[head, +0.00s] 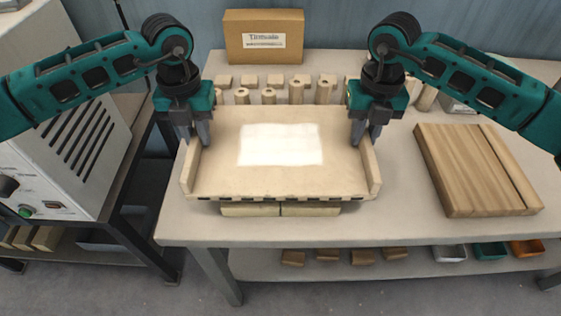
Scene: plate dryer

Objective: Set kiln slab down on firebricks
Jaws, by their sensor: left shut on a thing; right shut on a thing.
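The kiln slab (220,172) is a pale beige board with raised side walls and a white sheet on its top. It is in the middle of the head view, over the front part of the table. My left gripper (196,140) is shut on its left wall, and my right gripper (366,140) is shut on its right wall. Yellowish firebricks (250,210) show beneath the slab's front edge, side by side. The slab hides most of them. I cannot tell whether the slab touches them.
Small blocks and posts (269,96) stand in rows behind the slab, before a cardboard box (263,37). A striped wooden board (470,170) lies at the table's right. A grey kiln-like machine (75,140) stands left. The table (405,205) is bare between slab and board.

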